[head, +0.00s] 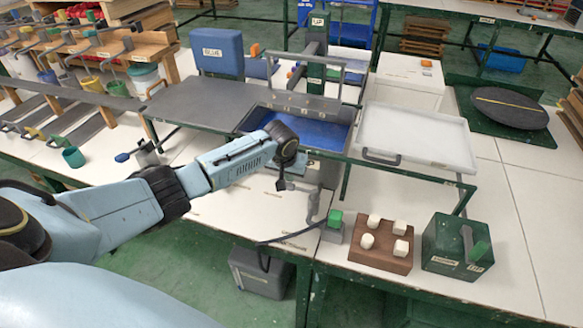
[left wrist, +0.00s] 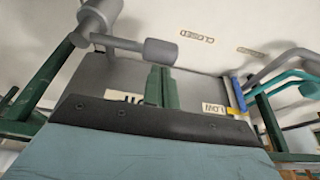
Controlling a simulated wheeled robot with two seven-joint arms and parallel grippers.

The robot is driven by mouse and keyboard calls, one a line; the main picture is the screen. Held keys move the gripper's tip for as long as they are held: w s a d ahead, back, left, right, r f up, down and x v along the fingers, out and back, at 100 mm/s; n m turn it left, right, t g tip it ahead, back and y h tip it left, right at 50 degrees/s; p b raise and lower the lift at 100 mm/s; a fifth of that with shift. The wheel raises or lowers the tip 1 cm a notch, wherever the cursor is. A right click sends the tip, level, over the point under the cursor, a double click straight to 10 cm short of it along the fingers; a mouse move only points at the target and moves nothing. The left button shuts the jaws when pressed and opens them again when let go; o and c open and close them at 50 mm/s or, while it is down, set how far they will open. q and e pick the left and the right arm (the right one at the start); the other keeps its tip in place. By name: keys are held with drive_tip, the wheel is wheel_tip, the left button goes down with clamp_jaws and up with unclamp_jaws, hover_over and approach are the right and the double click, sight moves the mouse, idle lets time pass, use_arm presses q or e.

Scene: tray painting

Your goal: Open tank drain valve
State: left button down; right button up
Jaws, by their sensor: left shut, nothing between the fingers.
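The tank (head: 315,133), a grey box with blue liquid, stands at the table's middle. Below its front is grey pipework (head: 312,205) with a drain valve. In the left wrist view a grey valve handle with a round bar end (left wrist: 160,52) lies just past my left gripper (left wrist: 161,80), whose fingers are shut and empty. I cannot tell whether they touch it. A CLOSED label (left wrist: 196,36) is on the white surface beyond. In the head view my left gripper (head: 285,172) is at the front of the tank, its fingers mostly hidden by my wrist. My right gripper is not in view.
A white tray (head: 415,138) sits on a frame right of the tank. A wooden block with white knobs (head: 380,248) and a green box (head: 456,248) stand in front. A LOW label (left wrist: 213,108) shows beside the fingers.

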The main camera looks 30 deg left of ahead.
use_arm(q)
drive_tip(key=shift+s+d, duration=0.1)
drive_tip(key=shift+s, duration=0.15)
drive_tip(key=shift+s+d+n+g+y+p, duration=0.15)
drive_tip(key=shift+s+d+n+y+p, duration=0.2)
drive_tip(key=shift+s+n+p, duration=1.4)
drive_tip(key=shift+s+d+n+g+y+p, duration=0.15)
drive_tip(key=shift+s+d+n+y+p, duration=0.2)
drive_tip(key=shift+p, duration=2.7)
drive_tip(key=shift+a, duration=0.15)
